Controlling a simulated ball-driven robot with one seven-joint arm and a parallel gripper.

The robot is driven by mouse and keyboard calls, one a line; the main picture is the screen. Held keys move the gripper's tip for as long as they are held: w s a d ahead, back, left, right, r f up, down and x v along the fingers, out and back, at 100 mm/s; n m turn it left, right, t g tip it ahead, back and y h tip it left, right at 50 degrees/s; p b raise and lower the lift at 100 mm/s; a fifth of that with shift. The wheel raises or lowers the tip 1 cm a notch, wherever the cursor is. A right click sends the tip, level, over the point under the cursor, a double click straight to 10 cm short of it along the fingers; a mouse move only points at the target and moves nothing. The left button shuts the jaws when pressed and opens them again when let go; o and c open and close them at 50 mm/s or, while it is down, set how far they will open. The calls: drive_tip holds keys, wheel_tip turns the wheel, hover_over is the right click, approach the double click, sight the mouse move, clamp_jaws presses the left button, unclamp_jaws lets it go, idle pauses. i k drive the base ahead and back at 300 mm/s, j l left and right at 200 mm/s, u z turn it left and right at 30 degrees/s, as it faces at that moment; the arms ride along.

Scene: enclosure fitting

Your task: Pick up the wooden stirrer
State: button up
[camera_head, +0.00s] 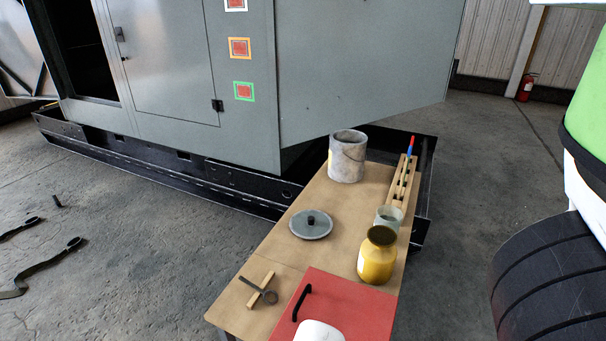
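A light wooden stick (259,293) lies on the near left part of the tan workbench (332,205). A dark spoon-like tool (269,297) lies across it. The stick's look fits the wooden stirrer, but I cannot tell for sure. A slotted wooden rack (391,197) stands along the bench's right edge and holds an upright red and blue-tipped item (410,147).
The bench also bears a grey pail (347,158), a round grey lid (311,225), a yellow jar (377,258), a glass cup (387,216) and a red panel (345,299) with a black handle. A grey cabinet (357,70) stands behind.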

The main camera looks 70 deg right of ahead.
sight(407, 158)
drive_tip(key=k+l+z, duration=0.1)
drive_tip(key=k+z, duration=0.25)
drive_tip(key=k, duration=0.3)
drive_tip(key=i+l+z, duration=0.15)
drive_tip(key=z, duration=0.3)
drive_tip(key=i+l+z, duration=0.15)
drive_tip(key=z, duration=0.3)
drive_tip(key=i+l+z, duration=0.15)
drive_tip(key=z, duration=0.3)
